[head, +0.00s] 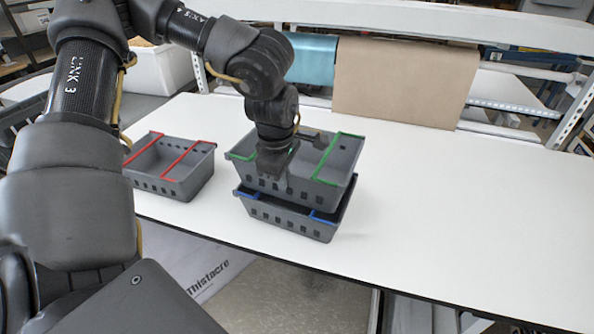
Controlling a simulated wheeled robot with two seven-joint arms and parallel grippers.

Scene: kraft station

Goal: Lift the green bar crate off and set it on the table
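The green bar crate (322,193) is a grey slotted crate with two green bars across its top. It is directly above the blue bar crate (290,220), a similar grey crate with blue bars, which stands on the table. Whether the green bar crate rests on the lower crate or is slightly above it is hard to tell. My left gripper (284,182) comes down from above at the near wall of the green bar crate. Its fingers overlap that wall, and their opening is hidden by the gripper body. My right gripper is not in view.
A grey crate with red bars (183,187) stands on the table to the left, a small gap away. The white table (450,215) is clear to the right. Brown paper (400,80) and a teal sheet (311,62) hang at the back edge.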

